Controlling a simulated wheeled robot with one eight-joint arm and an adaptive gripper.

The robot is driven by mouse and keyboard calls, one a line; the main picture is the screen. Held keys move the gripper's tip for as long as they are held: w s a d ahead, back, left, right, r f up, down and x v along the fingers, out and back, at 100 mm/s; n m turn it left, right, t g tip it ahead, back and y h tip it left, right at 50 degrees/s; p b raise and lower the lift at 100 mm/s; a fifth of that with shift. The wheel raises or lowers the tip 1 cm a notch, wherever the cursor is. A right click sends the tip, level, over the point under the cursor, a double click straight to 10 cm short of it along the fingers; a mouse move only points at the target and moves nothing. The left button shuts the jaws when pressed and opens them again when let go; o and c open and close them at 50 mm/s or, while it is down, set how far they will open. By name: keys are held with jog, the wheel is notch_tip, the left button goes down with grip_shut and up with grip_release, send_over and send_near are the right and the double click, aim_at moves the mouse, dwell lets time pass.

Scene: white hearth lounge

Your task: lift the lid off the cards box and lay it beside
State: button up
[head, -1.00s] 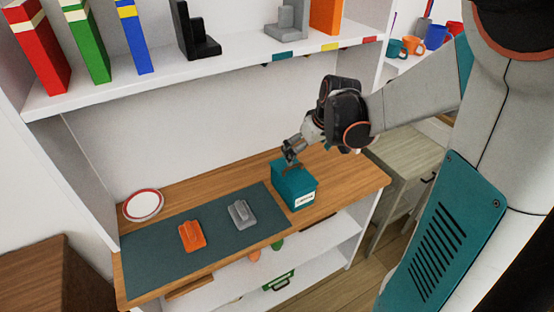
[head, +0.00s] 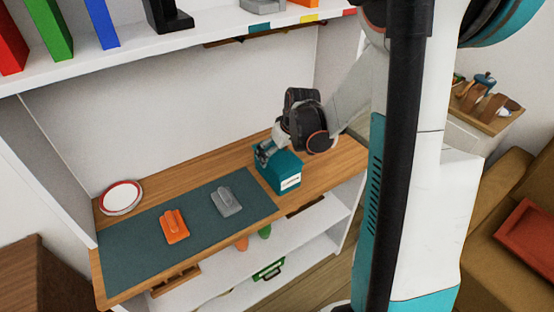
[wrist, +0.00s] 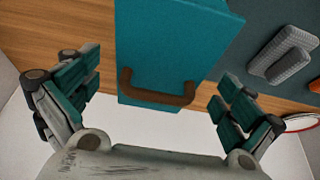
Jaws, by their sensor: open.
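The teal cards box (head: 287,181) stands on the wooden worktop at the right end of the dark mat, with a white label on its front. Its teal lid (wrist: 172,45) is on the box, with a brown arched handle (wrist: 157,97) in the wrist view. My gripper (wrist: 157,92) is open above the lid, its two fingers apart on either side of the handle and not touching it. In the head view, my gripper (head: 268,152) is over the back left of the box and partly hides the lid.
A dark mat (head: 140,252) lies left of the box, bearing an orange item (head: 174,226) and a grey item (head: 226,201). A red-rimmed plate (head: 121,197) is at the back left. A shelf (head: 185,45) with books overhangs the worktop. Bare wood shows right of the box.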

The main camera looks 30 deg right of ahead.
jog(key=shift+f, duration=0.1)
jog(key=c, duration=1.1)
